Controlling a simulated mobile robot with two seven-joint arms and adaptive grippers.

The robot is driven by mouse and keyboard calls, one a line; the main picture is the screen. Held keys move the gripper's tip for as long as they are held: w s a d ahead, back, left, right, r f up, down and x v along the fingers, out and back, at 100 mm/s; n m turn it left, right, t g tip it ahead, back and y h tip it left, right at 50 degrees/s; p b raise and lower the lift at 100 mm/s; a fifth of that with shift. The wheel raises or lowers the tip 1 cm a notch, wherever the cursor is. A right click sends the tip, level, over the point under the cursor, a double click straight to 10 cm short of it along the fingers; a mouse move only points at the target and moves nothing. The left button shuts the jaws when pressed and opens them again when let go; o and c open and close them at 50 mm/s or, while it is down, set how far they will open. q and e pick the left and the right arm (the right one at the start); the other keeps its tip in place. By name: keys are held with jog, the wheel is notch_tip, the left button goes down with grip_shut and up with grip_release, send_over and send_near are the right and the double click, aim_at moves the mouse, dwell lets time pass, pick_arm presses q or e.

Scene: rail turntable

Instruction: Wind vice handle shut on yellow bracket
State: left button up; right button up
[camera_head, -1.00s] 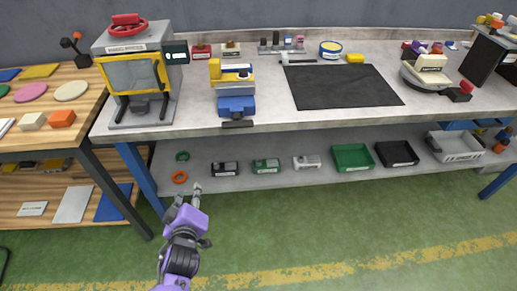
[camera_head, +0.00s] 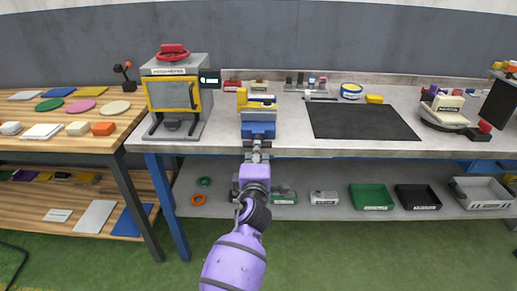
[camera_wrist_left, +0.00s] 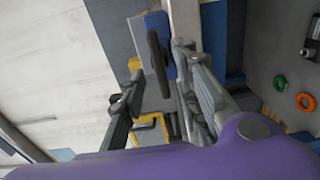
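The blue vice (camera_head: 258,128) stands at the bench's front edge. The yellow bracket (camera_head: 242,98) is upright at its jaws, with yellow also along the vice top. My left gripper (camera_head: 257,151) is just in front of and below the vice, and hides the handle in the head view. In the left wrist view, the dark handle bar (camera_wrist_left: 158,62) shows against the blue vice (camera_wrist_left: 160,27). The left gripper (camera_wrist_left: 160,95) is open there, its fingers apart with the bar in line with the gap. I cannot tell whether they touch it. My right gripper is not in view.
A press with a yellow frame (camera_head: 172,95) and red handwheel stands left of the vice. A black mat (camera_head: 362,120) lies to the right. The lower shelf holds a green tray (camera_head: 371,197), a black tray (camera_head: 417,197) and rings (camera_head: 198,199).

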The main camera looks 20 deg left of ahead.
pick_arm(q)
jog(key=x, duration=0.3)
jog(key=shift+c, duration=0.3)
jog(key=c, duration=0.6)
grip_shut()
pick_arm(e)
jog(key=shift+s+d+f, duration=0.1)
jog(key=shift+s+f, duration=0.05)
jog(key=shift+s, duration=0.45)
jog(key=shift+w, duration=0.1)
